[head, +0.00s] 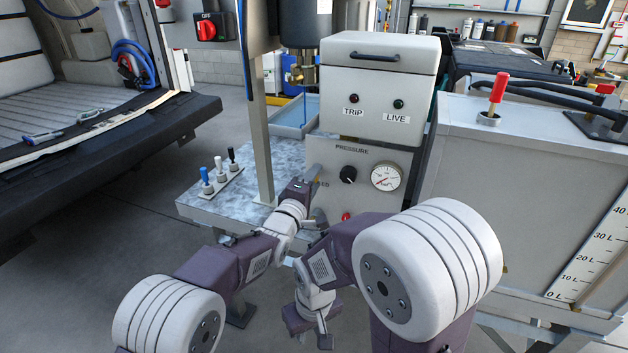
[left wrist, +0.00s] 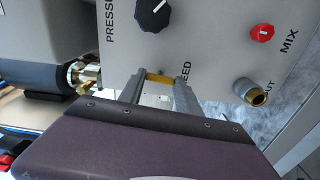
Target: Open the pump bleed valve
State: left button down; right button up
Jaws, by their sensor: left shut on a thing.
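The pump's grey panel (head: 362,157) carries the PRESSURE, bleed and MIX controls. In the left wrist view my left gripper (left wrist: 162,84) is shut on a small brass-yellow piece, the bleed valve (left wrist: 160,79), beside a label of which only "EED" shows. In the head view my left gripper (head: 313,180) is up against the panel's left side and hides the valve. Whether the valve is turned I cannot tell. My right gripper (head: 312,338) hangs low in front of the bench, away from the panel, with its jaw gap unclear.
A black pressure knob (head: 348,174), a gauge (head: 386,177) and a red MIX knob (left wrist: 262,33) share the panel. A brass outlet (left wrist: 257,97) sticks out nearby. Three small levers (head: 220,172) stand on the bench at left. A large tank (head: 540,180) stands at right.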

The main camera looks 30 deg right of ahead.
pick_arm(q)
jog(key=shift+n, duration=0.7)
jog(key=c, duration=0.8)
grip_release()
jog(key=shift+c, duration=0.2)
jog(key=shift+a, duration=0.1)
jog(key=v, duration=0.9)
jog(key=shift+b, duration=0.4)
